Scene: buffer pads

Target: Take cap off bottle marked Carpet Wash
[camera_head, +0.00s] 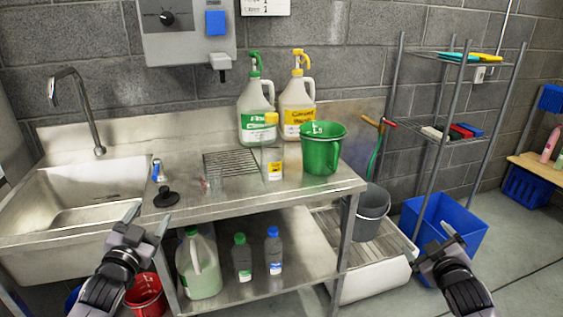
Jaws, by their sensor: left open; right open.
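A white jug (297,103) with a yellow pump top (299,58) and a yellow label stands upright at the back of the steel counter; its label text is small but appears to read Carpet Wash. A similar white jug (255,108) with a green pump top and green label stands left of it. A small clear bottle (272,162) with a yellow cap stands in front. My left gripper (149,221) is open and empty at the counter's front left. My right gripper (442,241) is open and empty at the lower right, away from the bottles.
A green bucket (321,152) stands right of the yellow-label jug, partly in front of it. A wire rack (231,164) and black plunger-like piece (166,197) lie on the counter. The sink (90,185) is at left. Several bottles stand on the lower shelf (310,262).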

